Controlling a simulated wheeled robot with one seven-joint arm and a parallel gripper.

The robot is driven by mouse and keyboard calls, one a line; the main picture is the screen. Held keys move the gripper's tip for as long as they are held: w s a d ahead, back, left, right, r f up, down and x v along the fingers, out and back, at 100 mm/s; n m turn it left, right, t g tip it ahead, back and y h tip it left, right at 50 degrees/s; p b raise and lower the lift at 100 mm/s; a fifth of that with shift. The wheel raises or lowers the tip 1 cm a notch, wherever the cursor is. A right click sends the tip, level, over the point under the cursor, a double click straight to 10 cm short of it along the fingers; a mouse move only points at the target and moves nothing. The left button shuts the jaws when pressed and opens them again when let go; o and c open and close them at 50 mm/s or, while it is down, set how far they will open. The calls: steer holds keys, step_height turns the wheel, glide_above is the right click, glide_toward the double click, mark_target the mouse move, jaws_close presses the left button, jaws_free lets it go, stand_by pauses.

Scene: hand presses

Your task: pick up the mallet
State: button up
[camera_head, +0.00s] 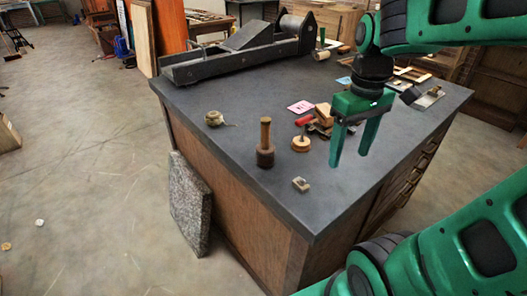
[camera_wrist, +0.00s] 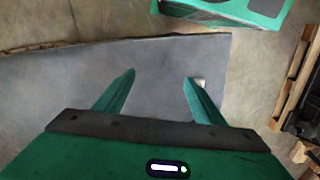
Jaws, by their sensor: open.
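In the wrist view the two green fingers (camera_wrist: 160,80) are spread above the grey worktop.
Between mallet and gripper stands a round wooden piece with a knob (camera_head: 301,143). A small block (camera_head: 301,184) lies near the front edge, a twine ball (camera_head: 213,118) to the left. Red and wooden items (camera_head: 322,115) lie behind. A large dark press (camera_head: 240,50) fills the back.

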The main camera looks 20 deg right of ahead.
steer(key=w+a+r+n, duration=0.3)
steer(key=w+a+n, duration=0.25)
steer(key=w, duration=0.25)
steer(key=n, duration=0.9)
glide_toward(265, 139)
steer(key=shift+w+d+f, duration=0.25)
steer(key=shift+d+f, duration=0.15)
steer(key=shift+d, duration=0.25)
steer(key=shift+w+a+n, duration=0.15)
steer(key=shift+a+n, duration=0.1)
steer(key=shift+a, duration=0.05)
steer(key=f, duration=1)
steer(key=shift+w+f, duration=0.2)
steer(key=shift+f, duration=0.1)
steer(key=shift+c, duration=0.5)
steer(key=c, duration=1.1)
steer(key=shift+c, duration=0.4)
steer(key=shift+r, duration=0.15)
